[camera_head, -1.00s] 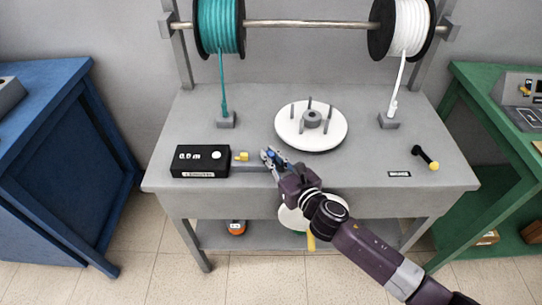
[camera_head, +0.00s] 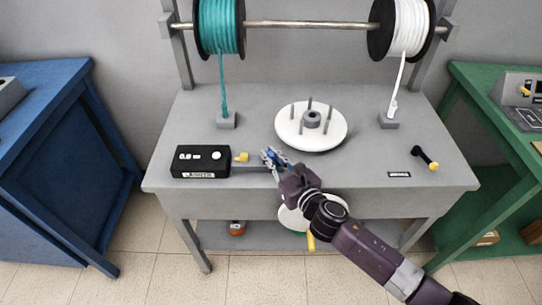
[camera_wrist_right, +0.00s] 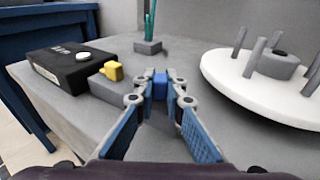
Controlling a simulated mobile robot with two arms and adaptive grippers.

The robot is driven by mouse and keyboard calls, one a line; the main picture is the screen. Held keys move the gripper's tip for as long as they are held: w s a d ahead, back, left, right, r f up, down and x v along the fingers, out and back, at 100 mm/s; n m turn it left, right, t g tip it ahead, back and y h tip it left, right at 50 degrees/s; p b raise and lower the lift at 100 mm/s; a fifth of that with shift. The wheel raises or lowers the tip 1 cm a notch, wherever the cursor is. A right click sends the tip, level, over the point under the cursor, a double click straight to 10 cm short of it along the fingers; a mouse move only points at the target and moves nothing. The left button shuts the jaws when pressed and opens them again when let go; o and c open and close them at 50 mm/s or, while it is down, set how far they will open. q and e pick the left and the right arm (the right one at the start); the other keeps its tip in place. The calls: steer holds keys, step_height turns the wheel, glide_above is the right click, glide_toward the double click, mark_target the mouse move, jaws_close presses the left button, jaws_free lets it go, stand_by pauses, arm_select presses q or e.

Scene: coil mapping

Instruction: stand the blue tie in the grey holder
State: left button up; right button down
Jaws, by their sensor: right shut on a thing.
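My right gripper (camera_head: 271,157) is low over the front of the grey table, just right of the black box. In the right wrist view its fingertips (camera_wrist_right: 160,86) are shut on a small blue piece, the blue tie (camera_wrist_right: 160,78). The tie's lower part is hidden or unclear between the fingers. Small grey blocks that could be the grey holder stand at the back: one (camera_head: 227,121) under the teal cable, one (camera_head: 389,123) under the white cable. I cannot tell which grey part is the holder. My left gripper is out of view.
The black box (camera_head: 200,162) has a yellow piece (camera_head: 241,157) at its right. A white disc with grey pegs (camera_head: 334,138) is behind and right of my gripper. A black and yellow tool (camera_head: 426,158) lies at the right. The front right of the table (camera_head: 360,172) is mostly clear.

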steer(key=shift+s+d+f, duration=0.1)
steer(key=shift+s+f, duration=0.1)
steer(key=shift+f, duration=0.5)
steer(key=shift+s+d+f, duration=0.1)
steer(key=shift+s+f, duration=0.1)
steer(key=shift+f, duration=0.5)
steer(key=c, duration=1.9)
jaws_free()
steer(key=shift+g, duration=0.3)
steer(key=shift+c, duration=0.2)
steer(key=shift+s+d+f, duration=0.1)
steer(key=shift+s+d, duration=0.1)
steer(key=shift+s, duration=0.1)
steer(key=v, duration=0.3)
steer(key=r+v, duration=0.1)
steer(key=v, duration=0.5)
steer(key=shift+s+d+r, duration=0.15)
steer(key=shift+d+r, duration=0.05)
steer(key=shift+r, duration=0.25)
steer(key=shift+s+d+r, duration=0.15)
steer(key=shift+s+r, duration=0.2)
steer(key=shift+s, duration=0.1)
steer(key=shift+r, duration=0.1)
